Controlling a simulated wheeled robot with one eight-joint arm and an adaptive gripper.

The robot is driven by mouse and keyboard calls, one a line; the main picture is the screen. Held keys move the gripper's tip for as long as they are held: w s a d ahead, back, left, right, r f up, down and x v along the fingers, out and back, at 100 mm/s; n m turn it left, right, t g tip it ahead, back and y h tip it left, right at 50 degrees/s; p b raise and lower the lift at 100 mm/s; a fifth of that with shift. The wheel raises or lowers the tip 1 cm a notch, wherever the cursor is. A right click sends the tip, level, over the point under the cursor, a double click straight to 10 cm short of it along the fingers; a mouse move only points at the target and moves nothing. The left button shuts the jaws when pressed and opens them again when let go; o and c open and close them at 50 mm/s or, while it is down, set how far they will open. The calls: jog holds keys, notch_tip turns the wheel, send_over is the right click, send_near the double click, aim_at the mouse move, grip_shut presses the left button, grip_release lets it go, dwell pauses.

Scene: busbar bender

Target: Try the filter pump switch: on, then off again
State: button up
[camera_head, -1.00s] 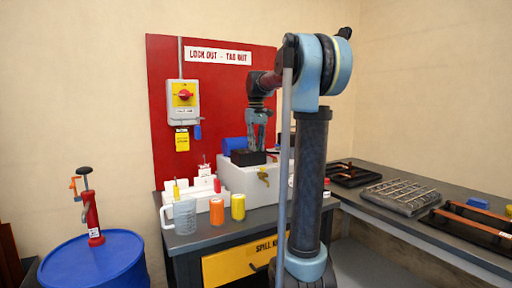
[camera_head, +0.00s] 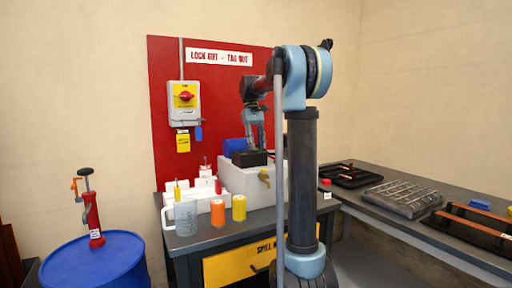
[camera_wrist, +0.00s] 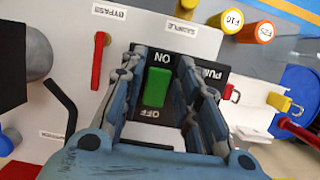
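The filter pump switch is a green rocker (camera_wrist: 157,87) in a black housing marked ON, OFF and "PUM…", seen in the wrist view. In the head view its black box (camera_head: 249,158) sits on the white tank. My gripper (camera_wrist: 162,68) has its two blue fingers apart on either side of the rocker, with the green face showing between them. Nothing is held. In the head view my gripper (camera_head: 255,147) points down just over the black box. I cannot tell whether a fingertip touches the switch, or which way the rocker is tipped.
A red bypass lever (camera_wrist: 99,60) stands beside the switch. A brass tap (camera_head: 264,177) projects from the tank's front. Orange (camera_head: 217,212) and yellow (camera_head: 239,208) cylinders and a clear jug (camera_head: 186,217) stand in front. A red lockout board (camera_head: 225,90) rises behind.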

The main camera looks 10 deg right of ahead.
dwell(0.3)
jog(key=v, duration=1.2)
jog(key=shift+f, duration=0.1)
jog(key=s+d+f+m+t, duration=0.2)
jog(key=s+f, duration=1.7)
jog(key=f, duration=0.1)
jog(key=s+d+f+m+t+y, duration=0.1)
jog(key=s+d+f+t, duration=0.2)
jog(key=s+f, duration=1.6)
notch_tip(320, 180, down, 3)
jog(key=shift+s+r+m, duration=0.15)
jog(key=shift+s+m, duration=0.2)
jog(key=shift+m, duration=0.05)
